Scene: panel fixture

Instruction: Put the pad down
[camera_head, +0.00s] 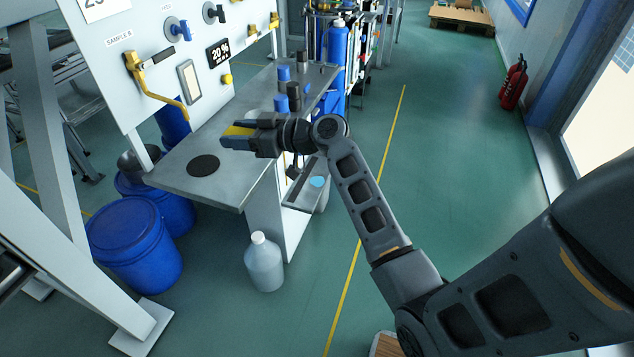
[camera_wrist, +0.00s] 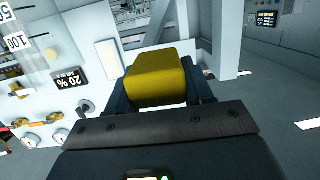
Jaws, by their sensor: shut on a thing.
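The yellow pad (camera_head: 239,130) is a block held between the fingers of my gripper (camera_head: 237,136). In the wrist view the pad (camera_wrist: 162,80) fills the space between the two dark fingers, and my gripper (camera_wrist: 160,95) is shut on it. In the head view my gripper points left, over the grey table (camera_head: 178,178). The pad looks raised above the tabletop; the exact gap is hard to tell. A flat black disc (camera_head: 203,165) lies on the table, below and left of the pad.
A white panel (camera_head: 150,50) with levers and knobs stands behind the table. Blue and black cylinders (camera_head: 289,90) stand farther along it. Blue drums (camera_head: 135,245) and a grey bottle (camera_head: 264,262) stand on the floor. The table's near left end is mostly clear.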

